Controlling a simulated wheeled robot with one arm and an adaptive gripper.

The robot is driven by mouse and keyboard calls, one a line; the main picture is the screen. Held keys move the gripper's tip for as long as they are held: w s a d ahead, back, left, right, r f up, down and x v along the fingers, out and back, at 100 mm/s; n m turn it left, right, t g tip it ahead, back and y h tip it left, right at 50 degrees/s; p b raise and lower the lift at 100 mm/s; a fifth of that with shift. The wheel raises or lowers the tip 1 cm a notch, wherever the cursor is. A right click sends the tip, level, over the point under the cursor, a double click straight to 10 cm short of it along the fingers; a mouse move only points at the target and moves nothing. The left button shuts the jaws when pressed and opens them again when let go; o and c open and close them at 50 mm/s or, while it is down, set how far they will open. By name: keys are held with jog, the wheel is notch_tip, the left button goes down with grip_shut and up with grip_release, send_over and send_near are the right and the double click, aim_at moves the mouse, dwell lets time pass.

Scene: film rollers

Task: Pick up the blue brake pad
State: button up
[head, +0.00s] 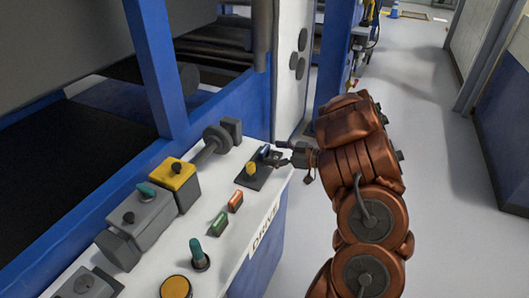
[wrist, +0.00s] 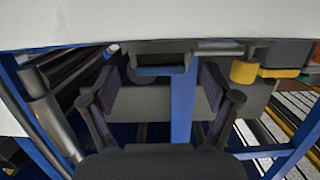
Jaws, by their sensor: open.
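The blue brake pad (head: 265,151) is a small dark-blue block at the far end of the white bench top in the head view, by a dark plate. My gripper (head: 279,153) is just to its right, fingers pointing left toward it. The fingertips look very near the pad; I cannot tell whether they touch it. In the wrist view my gripper (wrist: 162,98) shows its two fingers spread wide apart.
The dark plate (head: 256,180) carries a yellow knob (head: 251,168). An orange block (head: 235,201), a green block (head: 218,223) and a teal-handled lever (head: 198,253) stand nearer on the bench (head: 228,257). A grey roller end (head: 216,140) is left of the plate. Open floor lies right.

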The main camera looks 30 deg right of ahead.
aim_at(267, 151)
jog(key=shift+x, duration=1.85)
jog(key=shift+r, duration=0.1)
jog(key=c, duration=1.4)
